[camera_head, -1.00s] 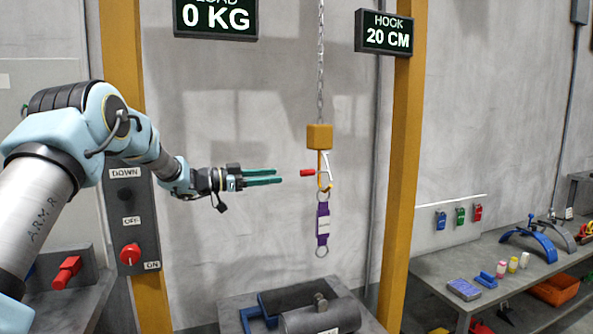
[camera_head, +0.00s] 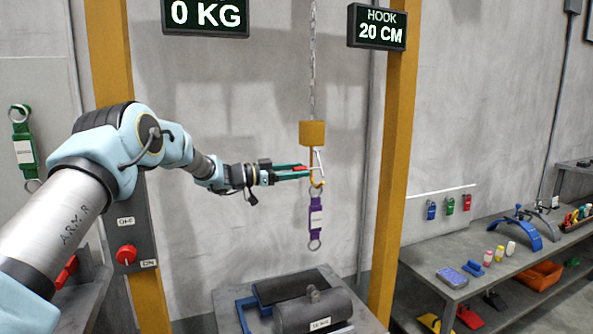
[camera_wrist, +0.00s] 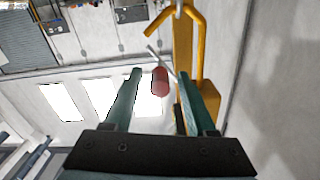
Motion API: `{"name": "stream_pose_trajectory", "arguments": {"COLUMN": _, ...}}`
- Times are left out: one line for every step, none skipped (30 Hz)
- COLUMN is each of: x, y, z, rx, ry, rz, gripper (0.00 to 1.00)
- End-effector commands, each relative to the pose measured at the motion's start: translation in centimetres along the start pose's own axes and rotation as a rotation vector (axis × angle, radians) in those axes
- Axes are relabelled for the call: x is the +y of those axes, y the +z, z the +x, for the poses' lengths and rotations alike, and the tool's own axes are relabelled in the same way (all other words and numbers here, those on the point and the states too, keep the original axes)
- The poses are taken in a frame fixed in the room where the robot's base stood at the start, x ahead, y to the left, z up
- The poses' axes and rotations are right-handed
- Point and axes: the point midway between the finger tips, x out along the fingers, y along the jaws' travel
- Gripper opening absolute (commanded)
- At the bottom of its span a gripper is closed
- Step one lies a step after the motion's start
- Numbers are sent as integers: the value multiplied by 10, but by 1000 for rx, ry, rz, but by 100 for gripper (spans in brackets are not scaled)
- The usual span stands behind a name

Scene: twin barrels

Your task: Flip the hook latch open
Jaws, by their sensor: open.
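The yellow hook (camera_head: 312,134) hangs from a chain in the middle of the head view. Its pale latch (camera_head: 320,160) slants across the hook's mouth, and a purple strap (camera_head: 315,219) with end rings hangs from the hook. My gripper (camera_head: 309,172) is level with the hook, its green fingers reaching it from the left. In the wrist view, the latch's red handle (camera_wrist: 160,82) shows between the open fingers (camera_wrist: 158,78), with gaps on both sides. The yellow hook (camera_wrist: 183,45) is just beyond, partly behind the right finger. I cannot tell whether any finger touches the handle.
Yellow posts (camera_head: 392,180) stand on both sides of the hook. A dark barrel (camera_head: 312,312) lies below the strap. A control box (camera_head: 126,256) with a red knob is at the left. A workbench (camera_head: 450,290) with small items stands at the right.

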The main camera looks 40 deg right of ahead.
Motion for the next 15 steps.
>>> {"name": "stream_pose_trajectory", "arguments": {"x": 0, "y": 0, "z": 0, "rx": 0, "ry": 0, "rz": 0, "gripper": 57}}
{"name": "stream_pose_trajectory", "arguments": {"x": 0, "y": 0, "z": 0, "rx": 0, "ry": 0, "rz": 0, "gripper": 57}}
{"name": "stream_pose_trajectory", "arguments": {"x": 0, "y": 0, "z": 0, "rx": 0, "ry": 0, "rz": 0, "gripper": 54}}
{"name": "stream_pose_trajectory", "arguments": {"x": 0, "y": 0, "z": 0, "rx": 0, "ry": 0, "rz": 0, "gripper": 50}}
{"name": "stream_pose_trajectory", "arguments": {"x": 0, "y": 0, "z": 0, "rx": 0, "ry": 0, "rz": 0, "gripper": 47}}
{"name": "stream_pose_trajectory", "arguments": {"x": 0, "y": 0, "z": 0, "rx": 0, "ry": 0, "rz": 0, "gripper": 42}}
{"name": "stream_pose_trajectory", "arguments": {"x": 0, "y": 0, "z": 0, "rx": 0, "ry": 0, "rz": 0, "gripper": 39}}
{"name": "stream_pose_trajectory", "arguments": {"x": 0, "y": 0, "z": 0, "rx": 0, "ry": 0, "rz": 0, "gripper": 36}}
{"name": "stream_pose_trajectory", "arguments": {"x": 0, "y": 0, "z": 0, "rx": 0, "ry": 0, "rz": 0, "gripper": 31}}
{"name": "stream_pose_trajectory", "arguments": {"x": 0, "y": 0, "z": 0, "rx": 0, "ry": 0, "rz": 0, "gripper": 28}}
{"name": "stream_pose_trajectory", "arguments": {"x": 0, "y": 0, "z": 0, "rx": 0, "ry": 0, "rz": 0, "gripper": 24}}
{"name": "stream_pose_trajectory", "arguments": {"x": 0, "y": 0, "z": 0, "rx": 0, "ry": 0, "rz": 0, "gripper": 20}}
{"name": "stream_pose_trajectory", "arguments": {"x": 0, "y": 0, "z": 0, "rx": 0, "ry": 0, "rz": 0, "gripper": 16}}
{"name": "stream_pose_trajectory", "arguments": {"x": 0, "y": 0, "z": 0, "rx": 0, "ry": 0, "rz": 0, "gripper": 13}}
{"name": "stream_pose_trajectory", "arguments": {"x": 0, "y": 0, "z": 0, "rx": 0, "ry": 0, "rz": 0, "gripper": 8}}
